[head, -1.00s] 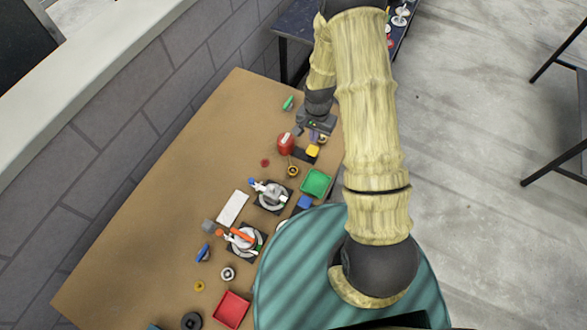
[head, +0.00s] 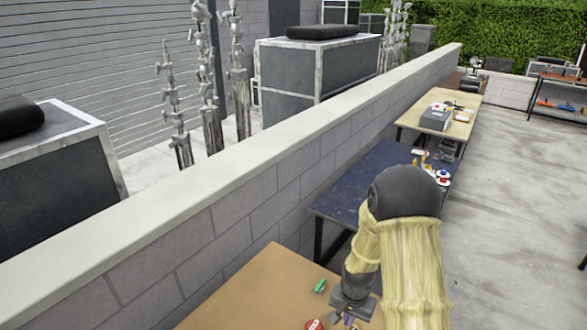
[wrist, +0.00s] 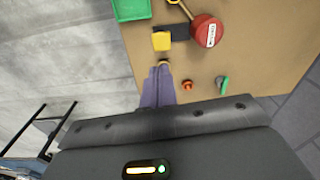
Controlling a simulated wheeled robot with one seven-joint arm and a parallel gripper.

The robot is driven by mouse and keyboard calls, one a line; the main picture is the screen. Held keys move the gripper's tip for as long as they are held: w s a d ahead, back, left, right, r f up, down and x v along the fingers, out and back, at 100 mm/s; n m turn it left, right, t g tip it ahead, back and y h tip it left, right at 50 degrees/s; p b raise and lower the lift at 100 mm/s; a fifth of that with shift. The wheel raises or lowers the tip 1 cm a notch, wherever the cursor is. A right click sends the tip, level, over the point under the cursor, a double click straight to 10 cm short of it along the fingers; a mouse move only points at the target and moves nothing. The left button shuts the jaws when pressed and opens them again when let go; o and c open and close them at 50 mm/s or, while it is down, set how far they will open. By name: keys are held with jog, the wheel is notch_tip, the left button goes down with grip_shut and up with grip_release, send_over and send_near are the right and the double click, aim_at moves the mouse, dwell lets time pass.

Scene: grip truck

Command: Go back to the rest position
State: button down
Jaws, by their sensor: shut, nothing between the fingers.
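My gripper (wrist: 160,72) is shut and empty, its purple fingers together above the brown table (wrist: 260,40) in the wrist view. The fingertips lie just below a yellow block (wrist: 161,41) in that picture; I cannot tell the height between them. In the head view my gripper (head: 349,320) is at the bottom edge, partly cut off, over the brown table (head: 262,290). My arm is bent above the right edge of this table.
A red container (wrist: 207,31), a green tray (wrist: 131,9), a small orange-red piece (wrist: 187,86) and a green piece (wrist: 222,83) lie around the gripper. A low block wall (head: 230,220) runs along the table's left. A blue-topped table (head: 375,175) stands beyond; open floor (head: 510,200) lies right.

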jog(key=s+r+n+t+b, duration=0.1)
jog(key=s+r+n, duration=0.4)
jog(key=s+r, duration=0.8)
notch_tip(320, 180, up, 4)
jog(key=shift+s+f+n+t+b, duration=0.15)
jog(key=shift+s+n+t+b, duration=0.1)
jog(key=shift+n+t+b, duration=0.25)
